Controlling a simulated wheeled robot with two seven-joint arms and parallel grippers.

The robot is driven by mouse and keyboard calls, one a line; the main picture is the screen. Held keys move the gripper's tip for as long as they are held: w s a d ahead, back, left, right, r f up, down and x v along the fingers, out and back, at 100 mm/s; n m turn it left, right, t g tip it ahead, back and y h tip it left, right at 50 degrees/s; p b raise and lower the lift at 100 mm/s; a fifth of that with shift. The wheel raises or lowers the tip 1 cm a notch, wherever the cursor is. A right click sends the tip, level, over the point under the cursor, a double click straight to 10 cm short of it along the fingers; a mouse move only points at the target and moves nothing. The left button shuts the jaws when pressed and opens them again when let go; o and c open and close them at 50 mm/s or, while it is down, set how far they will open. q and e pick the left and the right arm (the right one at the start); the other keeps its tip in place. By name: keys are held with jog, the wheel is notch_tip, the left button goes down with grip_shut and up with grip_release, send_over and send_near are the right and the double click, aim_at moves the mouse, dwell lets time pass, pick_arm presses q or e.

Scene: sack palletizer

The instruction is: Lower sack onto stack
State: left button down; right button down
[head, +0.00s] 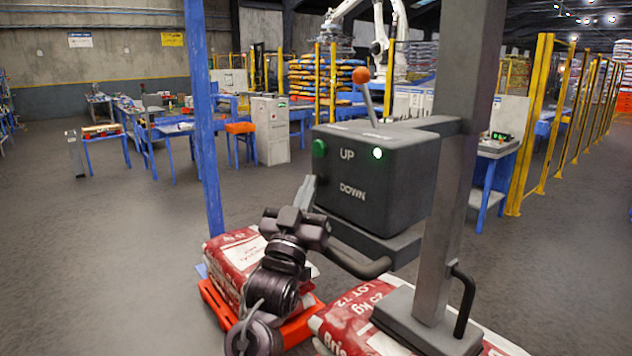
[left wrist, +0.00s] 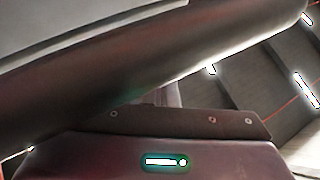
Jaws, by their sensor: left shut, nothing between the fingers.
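A red and white sack (head: 345,322) lies under the foot of a grey lifter post (head: 455,190); its lower part is cut off by the picture edge, so I cannot tell what is below it. Another red and white sack (head: 232,255) lies on an orange pallet (head: 213,297) to the left, partly behind my left arm. The dark control box (head: 365,185) is marked UP and DOWN, with an orange-knobbed lever (head: 362,76) on top. My left gripper (head: 308,190) is shut and empty beside the box's lower left; I cannot tell if it touches. My right gripper is out of view.
A dark curved handle (head: 355,265) sticks out below the box. A dark bar (left wrist: 130,75) crosses the left wrist view close up. A blue post (head: 203,130) stands left. Blue tables, yellow fence posts (head: 530,125) and stacked sacks are farther back. The left floor is clear.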

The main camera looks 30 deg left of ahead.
pick_arm(q)
jog(key=shift+s, duration=0.1)
jog(key=shift+s+a, duration=0.35)
jog(key=shift+s, duration=0.4)
jog(key=s, duration=0.1)
jog(key=s+a, duration=0.1)
jog(key=s, duration=0.1)
jog(key=s+a+b, duration=0.1)
jog(key=shift+s, duration=0.3)
jog(key=shift+f, duration=0.1)
dwell(0.8)
